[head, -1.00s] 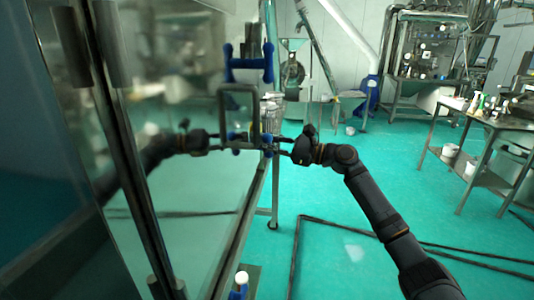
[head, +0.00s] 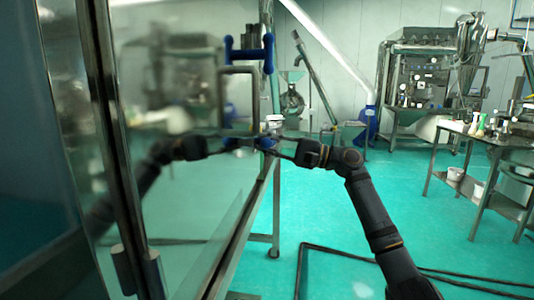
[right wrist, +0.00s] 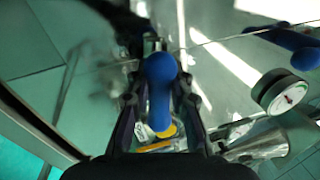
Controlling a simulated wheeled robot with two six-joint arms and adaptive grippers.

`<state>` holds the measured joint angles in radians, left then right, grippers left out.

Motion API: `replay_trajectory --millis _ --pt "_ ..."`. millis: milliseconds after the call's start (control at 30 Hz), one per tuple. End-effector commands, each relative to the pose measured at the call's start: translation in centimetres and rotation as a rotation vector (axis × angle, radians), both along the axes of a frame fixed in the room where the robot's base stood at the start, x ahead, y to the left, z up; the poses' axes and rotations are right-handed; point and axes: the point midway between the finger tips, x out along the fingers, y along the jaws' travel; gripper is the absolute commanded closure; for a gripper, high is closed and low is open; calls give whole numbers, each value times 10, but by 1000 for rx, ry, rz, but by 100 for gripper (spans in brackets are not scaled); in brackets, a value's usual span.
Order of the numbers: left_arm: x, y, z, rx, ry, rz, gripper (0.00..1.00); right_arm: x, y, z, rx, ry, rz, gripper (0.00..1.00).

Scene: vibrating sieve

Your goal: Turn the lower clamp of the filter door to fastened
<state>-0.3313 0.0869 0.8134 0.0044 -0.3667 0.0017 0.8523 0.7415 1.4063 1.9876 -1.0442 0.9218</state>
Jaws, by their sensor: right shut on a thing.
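The filter door (head: 185,215) is a glossy panel on the left of the head view. Its lower clamp has a blue handle (head: 265,143) at the door's right edge. In the right wrist view this blue handle (right wrist: 161,82) stands between the two fingers. My right gripper (head: 277,149) reaches it from the right and is shut on it; the fingers also show in the wrist view (right wrist: 160,110). The handle's base is partly hidden. The upper clamp (head: 250,50), also blue, sits higher on the door edge. My left gripper is not in view; the arm on the left is a reflection.
A metal handle frame (head: 238,72) stands on the door between the clamps. A round gauge (right wrist: 287,95) is close to the gripper on the right in the wrist view. A steel table (head: 490,145) stands far right. Green floor is open behind my right arm.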

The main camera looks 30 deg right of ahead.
Motion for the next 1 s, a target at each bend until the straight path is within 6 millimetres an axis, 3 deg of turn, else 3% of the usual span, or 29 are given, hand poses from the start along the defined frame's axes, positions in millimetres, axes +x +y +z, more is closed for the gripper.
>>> replay_trajectory --millis 100,400,967,1000 --pt "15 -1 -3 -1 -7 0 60 0 0 -6 -42 -52 3 100" --pt "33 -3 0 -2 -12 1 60 0 1 -7 -110 -138 3 100" --pt "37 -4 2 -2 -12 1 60 0 1 -7 -126 -158 4 100" --pt "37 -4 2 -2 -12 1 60 0 1 -7 -126 -158 4 75"
